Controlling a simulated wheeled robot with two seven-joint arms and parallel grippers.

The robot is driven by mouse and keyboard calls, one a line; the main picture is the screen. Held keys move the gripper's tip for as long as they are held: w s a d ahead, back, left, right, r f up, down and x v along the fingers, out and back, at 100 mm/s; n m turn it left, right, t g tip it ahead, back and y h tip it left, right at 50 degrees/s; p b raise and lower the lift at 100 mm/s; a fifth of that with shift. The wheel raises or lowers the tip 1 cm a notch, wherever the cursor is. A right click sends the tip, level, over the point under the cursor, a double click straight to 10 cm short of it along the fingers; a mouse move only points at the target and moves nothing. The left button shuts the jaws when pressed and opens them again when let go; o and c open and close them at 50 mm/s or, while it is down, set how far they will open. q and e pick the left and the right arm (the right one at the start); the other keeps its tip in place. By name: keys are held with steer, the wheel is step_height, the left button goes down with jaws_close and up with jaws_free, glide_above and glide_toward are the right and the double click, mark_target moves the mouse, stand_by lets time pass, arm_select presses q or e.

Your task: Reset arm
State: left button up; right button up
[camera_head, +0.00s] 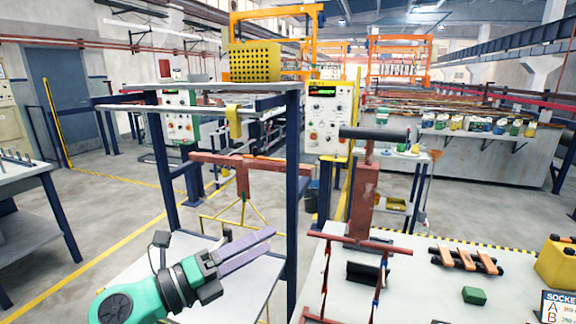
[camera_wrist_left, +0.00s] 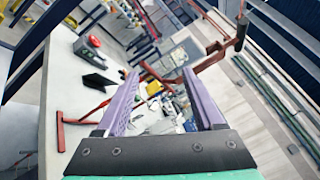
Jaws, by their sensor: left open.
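My left gripper (camera_head: 268,242) reaches in from the lower left of the head view, with a green and black wrist and two purple fingers pointing right. It is above the white lower shelf (camera_head: 150,268) of the blue-framed stand, left of the white table. In the left wrist view my left gripper (camera_wrist_left: 160,80) has its two purple fingers spread apart with nothing held between them. My right gripper is in neither view.
The white table (camera_head: 420,300) holds a red rack frame (camera_head: 325,275), a black holder (camera_head: 367,272), orange-and-black parts (camera_head: 466,260), a green block (camera_head: 474,296) and a yellow container (camera_head: 557,264). A blue post (camera_head: 292,190) stands just right of my left gripper.

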arm_select(q)
steer(key=w+a+f+n+t+y, duration=0.15)
steer(key=a+n+t+y, duration=0.3)
steer(key=n, duration=0.45)
steer(key=w+a+n+t+y, duration=0.35)
steer(key=a+n+y, duration=0.25)
steer(key=n, duration=0.3)
steer(key=s+a+f+n+g+y, duration=0.25)
steer(key=a+f+n, duration=0.2)
steer(key=f, duration=0.25)
steer(key=s+a+f+n+g+y, duration=0.1)
steer(key=a+f+n+g+y, duration=0.15)
steer(key=f+n+y, duration=0.35)
steer(key=s+f+n+g+h, duration=0.4)
steer(key=s+f+g, duration=0.7)
steer(key=s+f, duration=0.8)
step_height(320, 180, down, 24)
steer(key=s+r+g, duration=0.1)
steer(key=s, duration=0.1)
steer(key=s+a+f+g, duration=0.1)
steer(key=s+a+f, duration=0.2)
steer(key=s+f, duration=1.2)
steer(key=shift+s+y, duration=0.3)
steer(key=shift+s, duration=0.4)
